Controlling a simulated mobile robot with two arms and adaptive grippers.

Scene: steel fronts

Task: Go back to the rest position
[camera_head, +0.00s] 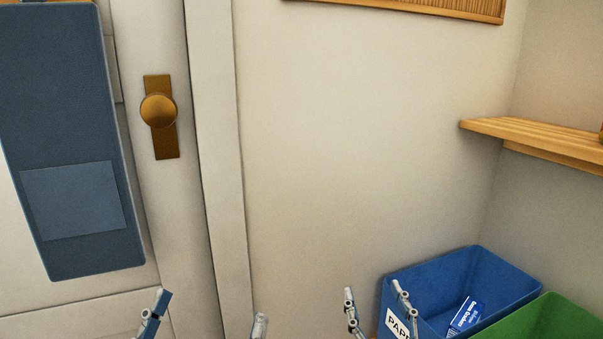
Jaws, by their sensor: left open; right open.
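My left gripper (207,318) shows at the bottom edge, in front of the white door and its frame. Its two fingers are wide apart with nothing between them. My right gripper (374,300) is at the bottom edge, to the right of the middle. Its fingers are apart and empty. One finger overlaps the blue bin (510,282) in the picture; I cannot tell whether it touches. Both wrists and the arms are below the frame.
The blue bin has a partly hidden label reading "PAP" and holds a blue-and-white box (466,315). A green bin (547,322) stands beside it. A wooden shelf (535,131) juts out at right. The door (160,220) has a brass knob (158,109) and a hanging blue organizer (70,130).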

